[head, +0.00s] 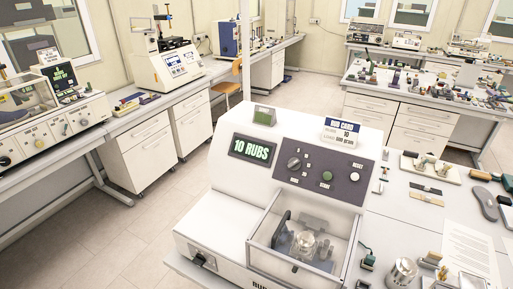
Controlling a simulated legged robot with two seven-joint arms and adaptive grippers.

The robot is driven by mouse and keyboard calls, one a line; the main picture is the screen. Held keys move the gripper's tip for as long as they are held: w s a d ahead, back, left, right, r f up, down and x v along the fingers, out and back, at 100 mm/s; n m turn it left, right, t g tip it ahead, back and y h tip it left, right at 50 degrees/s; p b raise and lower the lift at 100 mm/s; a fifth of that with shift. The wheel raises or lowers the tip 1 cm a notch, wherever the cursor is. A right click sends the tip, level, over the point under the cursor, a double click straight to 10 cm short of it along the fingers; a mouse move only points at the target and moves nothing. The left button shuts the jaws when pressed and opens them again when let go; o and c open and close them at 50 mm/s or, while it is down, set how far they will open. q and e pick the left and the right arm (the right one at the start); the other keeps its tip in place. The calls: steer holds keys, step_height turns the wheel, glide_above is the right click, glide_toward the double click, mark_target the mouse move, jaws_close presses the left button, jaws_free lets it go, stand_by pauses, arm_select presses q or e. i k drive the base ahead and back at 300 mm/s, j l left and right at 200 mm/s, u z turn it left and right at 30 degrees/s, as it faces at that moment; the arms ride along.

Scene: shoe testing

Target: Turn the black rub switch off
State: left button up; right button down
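The white rub machine (225,205) stands on the near table with a lit green display (252,149) reading "10 RUBS". Its dark control panel (310,169) carries a dark round knob (295,163), a green button (327,176) and a pale button (354,176). A black switch-like part (203,260) sits low on the front left; its on or off position is too small to read. Labels do not show clearly which part is the rub switch. Neither of my grippers is in view.
A clear box (305,235) fronts the machine. A card (342,132) reading "RUB CARD" and a small green-faced display (264,115) stand on top. Tools, a metal weight (402,273) and a shoe sole (485,204) lie to the right. The floor at left (125,230) is free.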

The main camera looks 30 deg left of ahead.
mark_target(199, 260)
steer(key=u, duration=1.6)
